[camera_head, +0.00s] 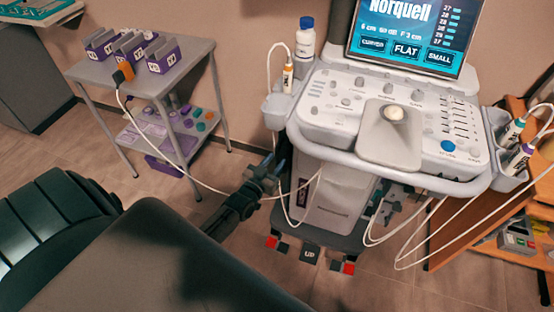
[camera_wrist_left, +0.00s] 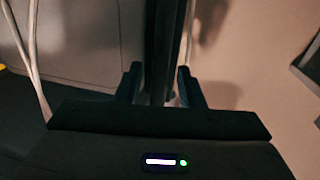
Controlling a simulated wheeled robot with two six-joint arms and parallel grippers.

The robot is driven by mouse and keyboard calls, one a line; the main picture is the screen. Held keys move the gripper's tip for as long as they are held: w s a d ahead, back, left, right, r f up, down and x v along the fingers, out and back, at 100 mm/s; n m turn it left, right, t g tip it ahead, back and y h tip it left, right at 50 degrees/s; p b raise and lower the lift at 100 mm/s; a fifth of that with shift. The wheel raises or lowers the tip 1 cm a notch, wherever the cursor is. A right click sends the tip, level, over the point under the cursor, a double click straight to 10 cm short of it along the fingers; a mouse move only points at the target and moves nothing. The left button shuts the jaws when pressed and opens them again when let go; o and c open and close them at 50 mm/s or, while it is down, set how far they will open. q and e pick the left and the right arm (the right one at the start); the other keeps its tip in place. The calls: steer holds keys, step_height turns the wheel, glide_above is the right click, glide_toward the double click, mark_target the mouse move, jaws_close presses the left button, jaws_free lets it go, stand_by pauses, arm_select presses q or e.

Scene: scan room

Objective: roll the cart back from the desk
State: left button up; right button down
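The cart is a white ultrasound machine (camera_head: 330,195) with a lit screen (camera_head: 418,35), a control panel and a dark footed base (camera_head: 310,253). A pale rail runs around its panel. It stands against the wooden desk (camera_head: 470,235) on the right. My left gripper (camera_head: 270,168) is at the cart's left side, below the panel. In the left wrist view its two fingers (camera_wrist_left: 160,88) are apart, with a dark upright bar (camera_wrist_left: 161,40) between them. I cannot tell whether they touch the bar. My right gripper is not in view.
A grey side table (camera_head: 150,82) with purple trays stands at the left. A dark padded surface (camera_head: 150,265) fills the lower left. White cables (camera_head: 430,225) hang from the cart toward the desk. The floor (camera_head: 440,285) in front of the cart is partly clear.

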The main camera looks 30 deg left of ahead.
arm_select(q)
steer(key=shift+w, duration=1.05)
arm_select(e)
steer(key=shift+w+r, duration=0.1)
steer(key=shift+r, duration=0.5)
arm_select(q)
jaws_close()
steer(key=shift+a, duration=0.15)
